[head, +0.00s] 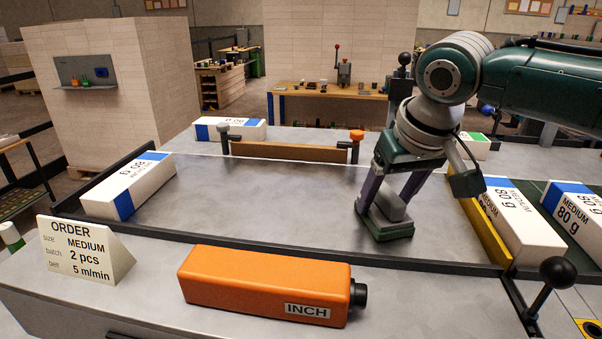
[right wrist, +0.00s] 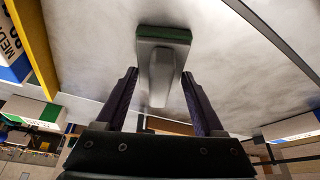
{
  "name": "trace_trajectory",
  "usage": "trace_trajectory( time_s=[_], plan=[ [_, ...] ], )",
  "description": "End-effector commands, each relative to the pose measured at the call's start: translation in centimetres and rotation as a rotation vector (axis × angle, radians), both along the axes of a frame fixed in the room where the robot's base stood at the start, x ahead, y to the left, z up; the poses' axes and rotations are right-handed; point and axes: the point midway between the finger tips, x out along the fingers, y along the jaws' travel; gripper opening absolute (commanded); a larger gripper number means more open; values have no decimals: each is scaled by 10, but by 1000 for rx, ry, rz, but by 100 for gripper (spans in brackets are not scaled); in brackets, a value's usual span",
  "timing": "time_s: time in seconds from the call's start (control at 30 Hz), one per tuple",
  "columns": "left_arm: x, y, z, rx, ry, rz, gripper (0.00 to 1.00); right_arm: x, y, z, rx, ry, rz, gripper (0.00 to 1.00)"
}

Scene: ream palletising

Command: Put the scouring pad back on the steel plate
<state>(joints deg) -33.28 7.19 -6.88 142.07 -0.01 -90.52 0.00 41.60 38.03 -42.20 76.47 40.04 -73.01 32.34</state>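The scouring pad (head: 386,228) is a flat green block with a grey handle, on or just above the right part of the steel plate (head: 270,205); I cannot tell if it touches. The pad also shows in the right wrist view (right wrist: 163,35), with its handle running back between the fingers. My right gripper (head: 391,192) points down over the pad. Its two purple fingers (right wrist: 160,74) stand on either side of the handle, with a visible gap at least on one side, so it looks open. My left gripper is not in view.
An orange INCH block (head: 255,282) and an order card (head: 85,250) stand in front of the dark rail. White reams lie left (head: 130,190), behind (head: 230,130) and right (head: 520,228). A yellow bar (head: 480,220) borders the plate's right side. The plate's middle is clear.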

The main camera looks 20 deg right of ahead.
Motion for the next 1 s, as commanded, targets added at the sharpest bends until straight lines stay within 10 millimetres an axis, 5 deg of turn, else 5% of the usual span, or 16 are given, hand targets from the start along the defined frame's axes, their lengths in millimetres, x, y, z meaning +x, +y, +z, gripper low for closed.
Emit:
trace_trajectory(
  time_s=[0.2,0.57,1.0],
  plan=[
    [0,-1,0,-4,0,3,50,0,0,0,0,0,0,96],
    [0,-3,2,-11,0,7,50,-1,0,7,1,0,0,96],
    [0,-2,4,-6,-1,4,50,-33,5,86,0,-4,2,96]
  ],
)
